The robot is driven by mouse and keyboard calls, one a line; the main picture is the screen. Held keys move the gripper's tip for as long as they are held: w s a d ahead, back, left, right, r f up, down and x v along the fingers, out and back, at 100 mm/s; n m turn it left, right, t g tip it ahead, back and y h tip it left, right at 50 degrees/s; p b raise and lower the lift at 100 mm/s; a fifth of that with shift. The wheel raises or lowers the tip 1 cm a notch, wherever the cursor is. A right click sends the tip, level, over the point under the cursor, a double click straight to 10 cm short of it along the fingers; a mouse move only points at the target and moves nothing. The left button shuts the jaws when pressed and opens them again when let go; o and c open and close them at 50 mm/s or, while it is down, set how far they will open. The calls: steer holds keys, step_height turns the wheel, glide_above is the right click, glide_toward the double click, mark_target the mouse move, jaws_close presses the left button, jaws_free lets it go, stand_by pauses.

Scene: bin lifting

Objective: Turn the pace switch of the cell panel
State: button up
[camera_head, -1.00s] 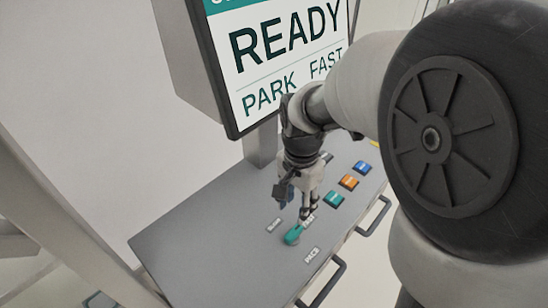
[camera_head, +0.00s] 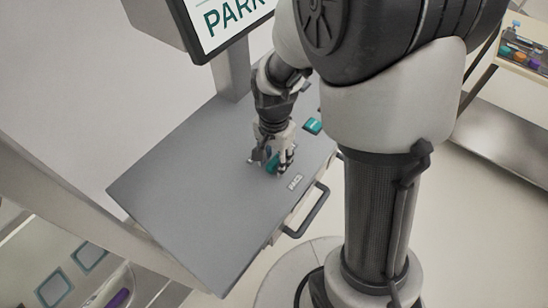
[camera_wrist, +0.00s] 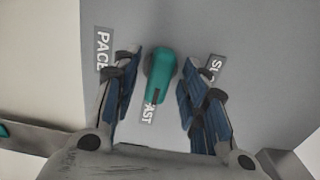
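The pace switch (camera_wrist: 160,64) is a teal knob on the grey panel top (camera_head: 170,195). In the wrist view its narrow, dark-tipped end lies beside a label reading "AST" (camera_wrist: 148,112), whose first letter is covered. A "PACE" label (camera_wrist: 103,48) is at left and a partly hidden label starting with "S" (camera_wrist: 214,66) at right. My gripper (camera_wrist: 160,72) is open, with one blue-padded finger on each side of the knob and visible gaps between. In the head view my gripper (camera_head: 276,160) is down at the teal knob and partly hides it.
A teal button (camera_head: 312,125) sits on the panel behind my gripper. A screen (camera_head: 228,18) showing "PARK" stands at the back. A handle (camera_head: 306,212) sticks out from the panel's front edge. A shelf with coloured items (camera_head: 525,50) is at far right.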

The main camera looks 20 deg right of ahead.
steer(key=shift+c, duration=0.6)
jaws_close()
steer(key=shift+n, duration=0.3)
steer(key=n+p, duration=0.1)
steer(key=n, duration=0.8)
steer(key=n+p, duration=0.1)
steer(key=n, duration=0.3)
steer(key=shift+n, duration=2.1)
